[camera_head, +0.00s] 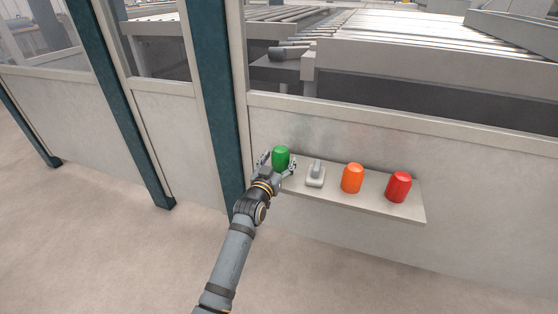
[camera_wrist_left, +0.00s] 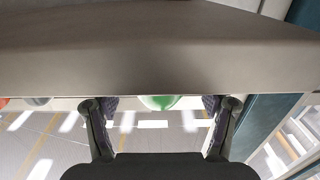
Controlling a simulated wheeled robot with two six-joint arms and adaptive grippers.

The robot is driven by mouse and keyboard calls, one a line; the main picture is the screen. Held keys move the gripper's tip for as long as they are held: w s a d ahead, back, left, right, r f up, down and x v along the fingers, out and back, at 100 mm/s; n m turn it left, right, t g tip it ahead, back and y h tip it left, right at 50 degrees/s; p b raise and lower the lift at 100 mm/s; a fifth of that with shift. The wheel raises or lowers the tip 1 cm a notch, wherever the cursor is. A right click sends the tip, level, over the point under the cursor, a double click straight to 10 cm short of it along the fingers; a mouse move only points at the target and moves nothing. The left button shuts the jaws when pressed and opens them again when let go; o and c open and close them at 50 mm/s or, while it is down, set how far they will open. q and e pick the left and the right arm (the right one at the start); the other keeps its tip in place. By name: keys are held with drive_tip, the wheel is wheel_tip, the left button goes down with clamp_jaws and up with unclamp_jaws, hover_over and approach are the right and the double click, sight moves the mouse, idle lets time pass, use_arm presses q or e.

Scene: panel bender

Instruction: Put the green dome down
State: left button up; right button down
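The green dome (camera_head: 281,157) stands upright at the left end of a narrow grey shelf (camera_head: 390,211). My left gripper (camera_head: 277,163) is at the dome, with one finger on its left and one on its right. In the left wrist view the fingers (camera_wrist_left: 160,107) are spread wide, with a gap on each side of the green dome (camera_wrist_left: 160,101). Only a small part of the dome shows there; the shelf edge hides the rest. My right gripper is in neither view.
To the right on the shelf stand a grey switch-like piece (camera_head: 315,174), an orange dome (camera_head: 352,178) and a red dome (camera_head: 399,186). A panel wall (camera_head: 470,150) rises behind the shelf. A dark teal post (camera_head: 216,90) is just left of it.

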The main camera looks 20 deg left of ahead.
use_arm(q)
drive_tip(key=shift+r, duration=0.1)
drive_tip(key=shift+s, duration=0.35)
drive_tip(key=s+p, duration=0.3)
drive_tip(key=s, duration=0.8)
drive_tip(key=s+f+g, duration=0.8)
drive_tip(key=s+f, duration=0.4)
drive_tip(key=f, duration=0.5)
drive_tip(key=s+f+g, duration=0.3)
drive_tip(key=s+f, duration=0.1)
drive_tip(key=s, duration=0.3)
drive_tip(key=s+a+f+g, duration=0.1)
drive_tip(key=s+f+g, duration=0.2)
drive_tip(key=s, duration=0.5)
drive_tip(key=shift+s+f+g, duration=0.2)
drive_tip(key=shift+f+g, duration=0.2)
drive_tip(key=shift+f, duration=0.05)
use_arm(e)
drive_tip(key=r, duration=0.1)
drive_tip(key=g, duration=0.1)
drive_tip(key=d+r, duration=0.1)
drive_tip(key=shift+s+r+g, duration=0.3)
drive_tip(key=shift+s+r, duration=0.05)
use_arm(q)
drive_tip(key=shift+a+r+p, duration=0.1)
drive_tip(key=shift+p, duration=0.3)
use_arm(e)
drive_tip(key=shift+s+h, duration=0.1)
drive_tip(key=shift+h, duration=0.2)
